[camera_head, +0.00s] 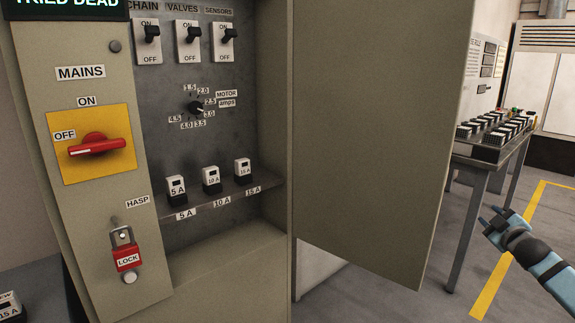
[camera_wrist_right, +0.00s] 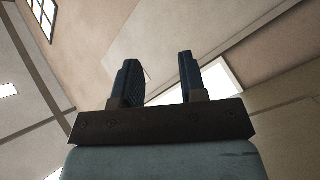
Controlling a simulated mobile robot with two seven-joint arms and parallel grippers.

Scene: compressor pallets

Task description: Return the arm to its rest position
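My right gripper (camera_head: 489,217) is at the lower right of the head view, in front of the floor and to the right of the cabinet door. Its blue arm comes in from the lower right corner. In the right wrist view its two dark fingers (camera_wrist_right: 157,82) stand apart with nothing between them. It touches nothing that I can see. Behind the fingers the wrist view shows walls and bright panels. My left gripper is not in either view.
A grey-green electrical cabinet (camera_head: 80,215) stands at the left, with its door (camera_head: 375,130) swung open to the right. A red switch (camera_head: 97,146) and a red lock (camera_head: 127,258) are on its front. A table (camera_head: 480,164) holding several small blocks stands behind the gripper. The floor has a yellow line (camera_head: 510,255).

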